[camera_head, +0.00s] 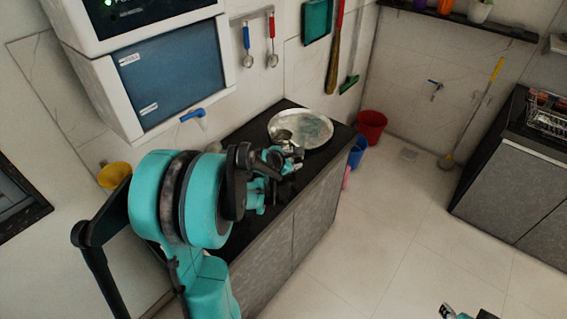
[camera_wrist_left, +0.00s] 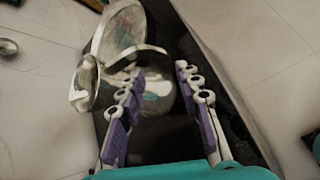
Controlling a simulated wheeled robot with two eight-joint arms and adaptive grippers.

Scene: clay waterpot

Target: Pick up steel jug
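The steel jug (camera_wrist_left: 158,92) shows in the left wrist view as a shiny, rounded metal body on the dark counter, between the two purple-padded fingers of my left gripper (camera_wrist_left: 158,76). The fingers are spread, with a visible gap on the right side; whether the left finger touches it, I cannot tell. In the head view my left gripper (camera_head: 286,160) is over the counter, and it hides most of the jug. My right gripper (camera_head: 447,312) only just shows at the bottom edge, too cut off to judge its fingers.
A round steel plate (camera_head: 312,124) lies at the far end of the black counter (camera_head: 240,136), just beyond my left gripper. A red bucket (camera_head: 371,126) and a blue bucket (camera_head: 357,152) stand past that end.

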